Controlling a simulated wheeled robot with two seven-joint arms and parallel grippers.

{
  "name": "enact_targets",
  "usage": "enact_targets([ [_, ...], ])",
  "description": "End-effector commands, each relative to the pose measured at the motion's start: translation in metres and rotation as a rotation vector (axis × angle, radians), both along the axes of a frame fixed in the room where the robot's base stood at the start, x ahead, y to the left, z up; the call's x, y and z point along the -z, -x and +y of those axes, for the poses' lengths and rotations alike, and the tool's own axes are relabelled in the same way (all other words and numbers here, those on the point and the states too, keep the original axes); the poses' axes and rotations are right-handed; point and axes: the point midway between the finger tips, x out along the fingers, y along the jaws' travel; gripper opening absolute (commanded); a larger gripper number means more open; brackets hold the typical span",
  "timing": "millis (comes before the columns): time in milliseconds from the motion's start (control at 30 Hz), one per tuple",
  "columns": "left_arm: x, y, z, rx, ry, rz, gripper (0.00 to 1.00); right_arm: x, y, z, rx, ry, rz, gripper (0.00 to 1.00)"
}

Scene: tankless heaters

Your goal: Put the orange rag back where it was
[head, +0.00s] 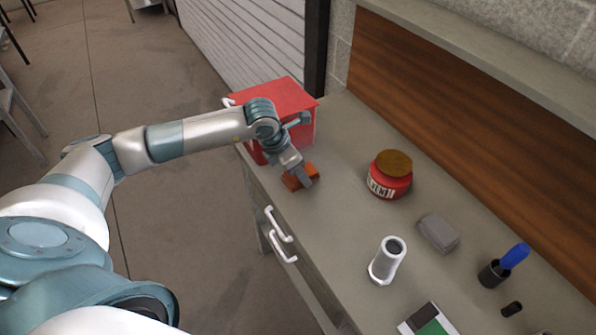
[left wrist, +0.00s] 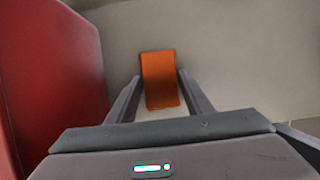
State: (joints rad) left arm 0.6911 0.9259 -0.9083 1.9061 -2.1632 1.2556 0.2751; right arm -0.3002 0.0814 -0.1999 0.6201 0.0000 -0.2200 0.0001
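The orange rag (head: 298,178), a small folded block, is on the grey counter near its front edge, just in front of the red box. My left gripper (head: 304,177) reaches down over it, with one finger crossing in front of it. In the left wrist view the rag (left wrist: 160,80) sits between the two fingertips (left wrist: 160,78), close to both. Whether the fingers press on it is not clear. My right gripper is not in view.
The red box (head: 285,95) stands beside my left gripper; its wall (left wrist: 55,80) fills the left of the wrist view. A red jar (head: 389,177), white cylinder (head: 386,262), grey block (head: 438,233) and dark cup with blue top (head: 494,273) stand farther right. Counter between rag and jar is clear.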

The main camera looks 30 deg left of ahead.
Motion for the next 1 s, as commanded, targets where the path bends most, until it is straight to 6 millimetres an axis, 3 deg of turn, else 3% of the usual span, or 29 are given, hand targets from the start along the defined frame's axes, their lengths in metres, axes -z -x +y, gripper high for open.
enact_targets([
  [67, 0.000, 0.000, 0.000, 0.000, 0.000, 0.000, 0.63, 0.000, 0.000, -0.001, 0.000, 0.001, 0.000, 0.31],
  [567, -0.005, 0.001, 0.001, 0.000, 0.001, -0.001, 0.63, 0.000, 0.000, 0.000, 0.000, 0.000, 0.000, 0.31],
  [767, -0.026, 0.009, 0.006, 0.001, 0.000, -0.002, 0.63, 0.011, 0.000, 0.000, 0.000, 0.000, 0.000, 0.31],
  [1000, -0.067, 0.023, 0.015, 0.000, -0.002, -0.005, 0.63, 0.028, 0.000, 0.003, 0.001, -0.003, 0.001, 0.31],
])
